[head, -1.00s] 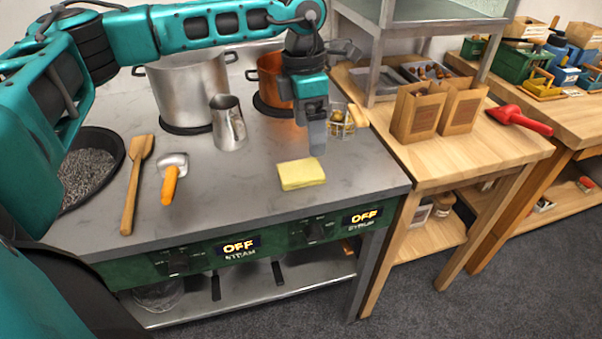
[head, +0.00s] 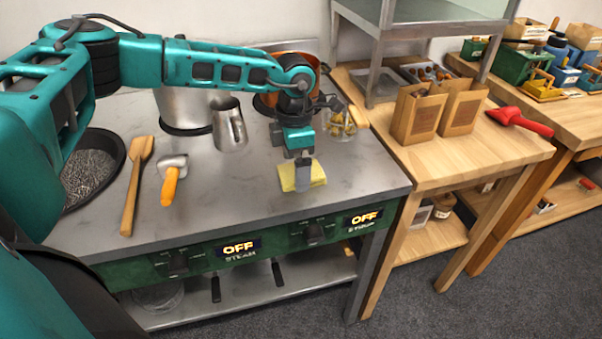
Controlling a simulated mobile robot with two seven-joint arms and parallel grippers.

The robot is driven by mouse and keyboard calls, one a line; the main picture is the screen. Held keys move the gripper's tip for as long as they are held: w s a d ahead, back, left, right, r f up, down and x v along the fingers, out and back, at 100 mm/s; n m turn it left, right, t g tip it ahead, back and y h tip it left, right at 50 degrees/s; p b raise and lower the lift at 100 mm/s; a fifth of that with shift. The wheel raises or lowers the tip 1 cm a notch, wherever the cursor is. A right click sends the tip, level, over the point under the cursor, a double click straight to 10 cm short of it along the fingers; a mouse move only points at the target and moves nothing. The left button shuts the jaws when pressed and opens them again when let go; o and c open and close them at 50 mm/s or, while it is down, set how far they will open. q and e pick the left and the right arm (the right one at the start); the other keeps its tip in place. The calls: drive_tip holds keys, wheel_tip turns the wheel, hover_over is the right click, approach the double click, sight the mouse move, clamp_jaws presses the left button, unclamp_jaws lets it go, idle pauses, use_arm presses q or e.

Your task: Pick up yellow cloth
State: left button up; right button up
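The yellow cloth (head: 318,173) lies folded on the grey worktop (head: 240,190), near its front right part. My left gripper (head: 302,186) points down over the cloth and covers its middle. Its grey fingers reach down to about the cloth's height. I cannot tell whether they touch it, or whether they are open or shut. My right gripper is not in view.
A metal jug (head: 229,128), a tool with an orange handle (head: 170,187) and a wooden spatula (head: 133,190) stand or lie to the left. A glass container (head: 343,122) is behind the cloth. Paper bags (head: 418,112) stand on the wooden table at right.

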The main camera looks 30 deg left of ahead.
use_arm(q)
drive_tip(key=shift+f, duration=0.7)
drive_tip(key=shift+c, duration=0.5)
drive_tip(key=c, duration=0.9)
drive_tip(key=shift+c, duration=0.2)
wheel_tip(320, 180, up, 20)
drive_tip(key=shift+r+p, duration=0.1)
drive_tip(key=shift+p, duration=0.25)
